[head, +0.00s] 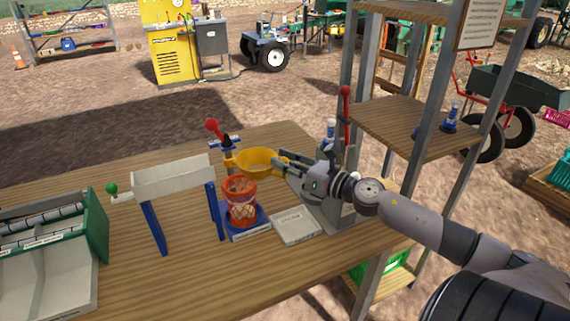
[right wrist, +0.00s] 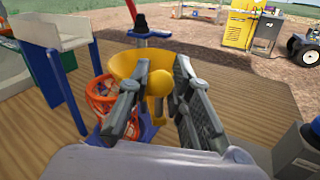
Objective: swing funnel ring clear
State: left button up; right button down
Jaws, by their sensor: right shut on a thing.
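The yellow funnel ring (head: 257,164) stands above the table, beside a post with a red-knobbed lever (head: 212,126). My right gripper (head: 281,164) is shut on its handle at the right side. In the right wrist view the yellow knob (right wrist: 160,83) sits between the two fingers, with the funnel's bowl (right wrist: 124,64) just beyond. An orange basket with netting (head: 241,203) stands on a blue base below and slightly left of the funnel; it also shows in the right wrist view (right wrist: 100,92), left of the fingers. My left gripper is not in view.
A white chute on blue legs (head: 173,177) stands left of the basket. A green-and-white bin (head: 95,225) is at the table's left. A grey plate (head: 295,225) lies right of the basket. A red-handled press (head: 346,105) and metal shelf posts stand close behind my right wrist.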

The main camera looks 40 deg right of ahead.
jog(key=shift+a+r, duration=0.1)
jog(key=shift+r, duration=0.1)
jog(key=c, duration=1.7)
grip_release()
jog(key=shift+o, duration=1.4)
jog(key=shift+w+a+f, duration=0.1)
jog(key=shift+w+a, duration=0.05)
jog(key=shift+s+f, duration=0.1)
jog(key=shift+s, duration=0.2)
jog(key=v, duration=1.1)
jog(key=shift+s+d, duration=0.2)
jog(key=shift+c, duration=0.3)
